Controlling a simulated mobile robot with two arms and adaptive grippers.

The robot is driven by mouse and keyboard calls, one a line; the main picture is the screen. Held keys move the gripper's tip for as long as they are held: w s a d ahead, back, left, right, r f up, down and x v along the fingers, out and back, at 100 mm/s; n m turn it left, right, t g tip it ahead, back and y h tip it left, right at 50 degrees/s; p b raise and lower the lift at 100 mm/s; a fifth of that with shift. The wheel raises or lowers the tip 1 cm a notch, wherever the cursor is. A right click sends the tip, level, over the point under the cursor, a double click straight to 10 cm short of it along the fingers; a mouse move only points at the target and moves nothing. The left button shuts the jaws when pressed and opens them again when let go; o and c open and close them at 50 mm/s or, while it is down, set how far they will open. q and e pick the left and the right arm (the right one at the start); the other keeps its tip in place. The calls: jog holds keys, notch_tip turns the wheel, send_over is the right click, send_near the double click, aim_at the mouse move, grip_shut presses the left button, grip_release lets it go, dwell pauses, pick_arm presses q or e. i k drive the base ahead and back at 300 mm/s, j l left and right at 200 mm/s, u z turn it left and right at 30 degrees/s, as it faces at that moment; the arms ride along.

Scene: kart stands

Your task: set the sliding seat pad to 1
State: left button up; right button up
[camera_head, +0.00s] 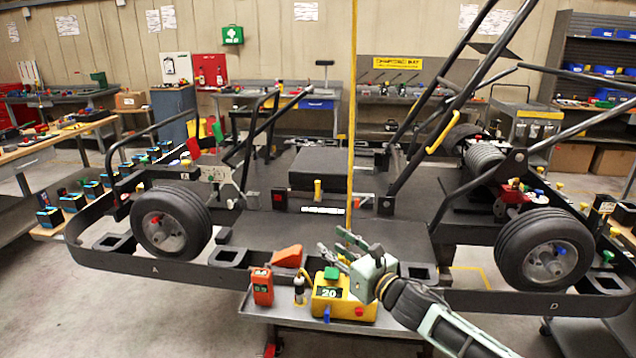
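A dark, flat box-like block (330,168), which looks like the seat pad, sits on the kart's floor in the middle of the frame. A small yellow handle (318,190) stands at its front edge. In front of it lies a pale strip (323,210), perhaps a scale; I cannot read any number on it. My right gripper (333,246) reaches in from the lower right, over the kart's front edge, short of the pad and strip. Its fingers look spread apart with nothing between them. My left gripper is not in view.
A yellow upright pole (351,110) crosses before the pad. Kart wheels (171,222) and dark frame bars (440,110) flank the floor.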

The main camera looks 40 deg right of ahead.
aim_at(319, 171)
jog(key=i+l, duration=0.4)
jog(key=l, duration=0.15)
jog(key=i+l, duration=0.35)
jog(key=l, duration=0.2)
jog(key=i+l, duration=0.4)
jog(key=l, duration=0.15)
